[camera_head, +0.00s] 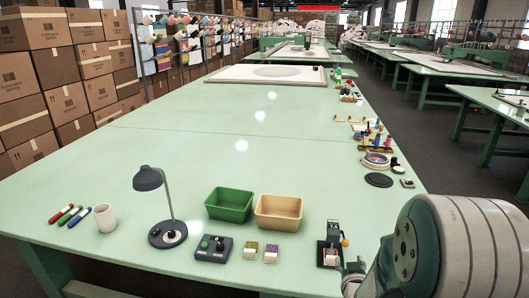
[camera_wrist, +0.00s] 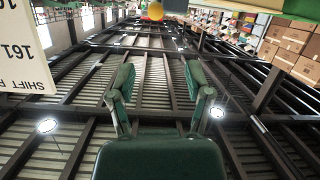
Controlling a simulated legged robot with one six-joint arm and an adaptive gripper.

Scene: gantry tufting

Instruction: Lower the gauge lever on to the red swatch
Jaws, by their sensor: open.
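The gauge (camera_head: 331,243) is a small dark upright device near the table's front edge in the head view. An orange knob (camera_head: 345,243) sticks out on its right side, apparently the end of the lever. An orange-yellow ball (camera_wrist: 155,11) at the top edge of the wrist view seems to be the same knob. A small pale and reddish patch shows low on the gauge; I cannot tell whether it is the red swatch. My gripper (camera_wrist: 160,78) is open, with nothing between its fingers. In the head view, it is partly hidden by my arm, just right of the gauge.
Left of the gauge are two small sample blocks (camera_head: 261,252), a dark control box (camera_head: 212,248), a green bin (camera_head: 229,204), a tan bin (camera_head: 279,212) and a lamp (camera_head: 168,232). A black disc (camera_head: 378,180) lies beyond. The table's middle is clear.

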